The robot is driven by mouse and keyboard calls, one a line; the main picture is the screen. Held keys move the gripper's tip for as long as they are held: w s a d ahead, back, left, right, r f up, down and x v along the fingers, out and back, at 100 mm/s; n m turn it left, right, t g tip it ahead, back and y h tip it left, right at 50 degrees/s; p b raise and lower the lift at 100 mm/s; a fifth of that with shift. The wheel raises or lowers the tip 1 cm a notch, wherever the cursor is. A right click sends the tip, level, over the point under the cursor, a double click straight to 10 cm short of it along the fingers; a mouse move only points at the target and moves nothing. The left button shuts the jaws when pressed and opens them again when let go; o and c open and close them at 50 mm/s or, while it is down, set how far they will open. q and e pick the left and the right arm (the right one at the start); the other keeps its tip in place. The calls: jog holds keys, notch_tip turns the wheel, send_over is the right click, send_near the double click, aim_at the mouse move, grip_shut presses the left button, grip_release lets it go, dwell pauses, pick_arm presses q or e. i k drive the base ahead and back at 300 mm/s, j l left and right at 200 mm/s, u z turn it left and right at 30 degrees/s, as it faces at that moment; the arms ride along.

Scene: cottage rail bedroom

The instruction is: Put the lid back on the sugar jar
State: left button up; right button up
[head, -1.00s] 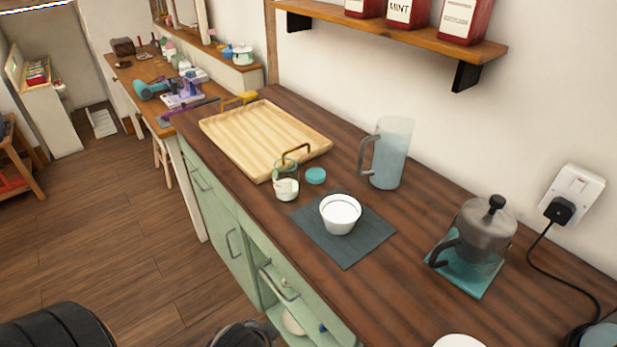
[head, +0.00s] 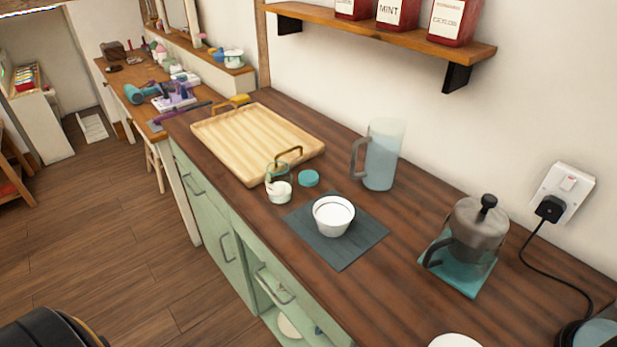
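The sugar jar (head: 280,192) is a small clear glass jar with white contents. It stands on the dark wooden counter, by the near right corner of a wooden tray. A flat round teal lid (head: 308,178) lies on the counter just right of the jar, apart from it. The jar's top looks uncovered. Neither gripper is in view; only a dark rounded part of mine shows at the bottom left.
A white bowl (head: 333,216) stands on a dark mat (head: 364,243) near the jar. A frosted pitcher (head: 381,158) stands behind the lid. The wooden tray (head: 225,152) is left.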

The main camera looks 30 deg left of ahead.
aim_at(279, 175)
jog(key=j+z, duration=0.15)
jog(key=j, duration=0.4)
jog(key=j+z, duration=0.2)
jog(key=j, duration=0.35)
jog(key=k+j+z, duration=0.15)
jog(key=j, duration=0.35)
jog(key=j+z, duration=0.2)
jog(key=j, duration=0.35)
jog(key=k, duration=0.05)
